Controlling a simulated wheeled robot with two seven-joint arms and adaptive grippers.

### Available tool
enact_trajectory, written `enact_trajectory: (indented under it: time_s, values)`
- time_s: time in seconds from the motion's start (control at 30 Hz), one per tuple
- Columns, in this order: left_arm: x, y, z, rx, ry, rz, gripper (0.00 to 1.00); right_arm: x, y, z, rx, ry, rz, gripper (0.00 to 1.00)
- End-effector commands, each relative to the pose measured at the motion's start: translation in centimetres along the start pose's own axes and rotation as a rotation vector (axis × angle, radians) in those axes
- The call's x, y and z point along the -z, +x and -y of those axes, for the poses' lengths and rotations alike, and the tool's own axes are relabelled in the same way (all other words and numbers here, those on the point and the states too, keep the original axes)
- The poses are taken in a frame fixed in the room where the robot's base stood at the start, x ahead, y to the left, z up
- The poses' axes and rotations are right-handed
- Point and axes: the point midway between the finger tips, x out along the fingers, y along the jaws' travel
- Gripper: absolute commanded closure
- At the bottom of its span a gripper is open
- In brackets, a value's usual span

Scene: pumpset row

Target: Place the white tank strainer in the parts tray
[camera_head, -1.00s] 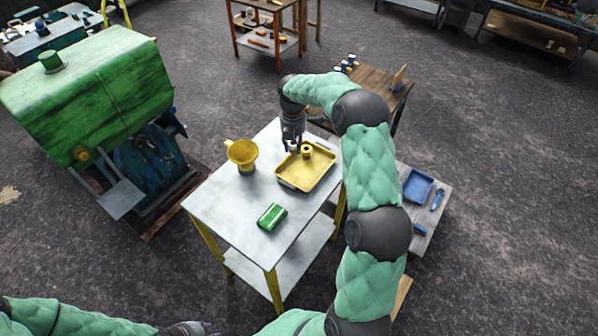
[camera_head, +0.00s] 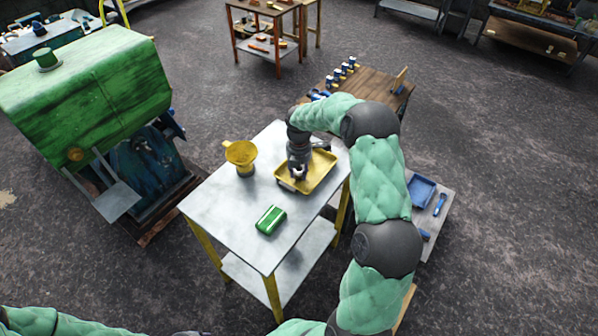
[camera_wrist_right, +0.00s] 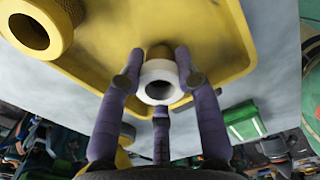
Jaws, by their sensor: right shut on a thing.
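My right gripper (camera_head: 298,173) is over the near-left part of the yellow parts tray (camera_head: 323,177). In the wrist view its fingers are closed around the white tank strainer (camera_wrist_right: 158,76), a white ring with a dark hole and a brownish part behind it. The tray floor (camera_wrist_right: 120,25) shows behind the strainer. Whether the strainer touches the tray, I cannot tell. A yellow round part with a hole (camera_wrist_right: 38,28) sits in the tray; the gripper hides it in the head view.
The tray stands on a metal-topped table (camera_head: 225,205) with a yellow funnel (camera_head: 241,156) and a green-and-white box (camera_head: 271,220). A wooden table (camera_head: 370,85) with small blue-and-white items is behind. A low bench (camera_head: 437,225) holds a blue tray (camera_head: 421,190). The green machine (camera_head: 85,85) stands left.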

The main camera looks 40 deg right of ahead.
Motion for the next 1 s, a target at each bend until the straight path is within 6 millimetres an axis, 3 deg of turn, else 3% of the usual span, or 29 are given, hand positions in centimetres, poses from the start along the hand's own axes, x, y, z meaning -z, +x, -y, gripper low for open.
enact_trajectory:
  time_s: [0.17, 0.2, 0.27, 0.67, 1.0]
  values:
    - [0.0, 0.0, 0.0, 0.000, 0.000, 0.000, 0.65, 0.0, 0.3, 0.0, 0.001, 0.000, 0.000, 0.99]
    - [0.0, 0.0, 0.0, 0.000, 0.000, 0.000, 0.65, 0.0, 0.3, 0.0, 0.001, 0.000, 0.000, 0.55]
    - [0.0, 0.0, 0.0, 0.000, 0.000, 0.000, 0.65, 0.0, 0.3, 0.0, 0.001, 0.000, 0.000, 0.43]
    - [0.0, -0.1, 0.0, 0.000, 0.000, 0.000, 0.65, 0.0, -0.2, 0.0, -0.001, 0.000, 0.001, 0.43]
    - [-0.1, -2.4, -0.8, 0.000, 0.000, 0.000, 0.65, -0.1, -6.2, -0.1, -0.003, 0.001, 0.001, 0.43]
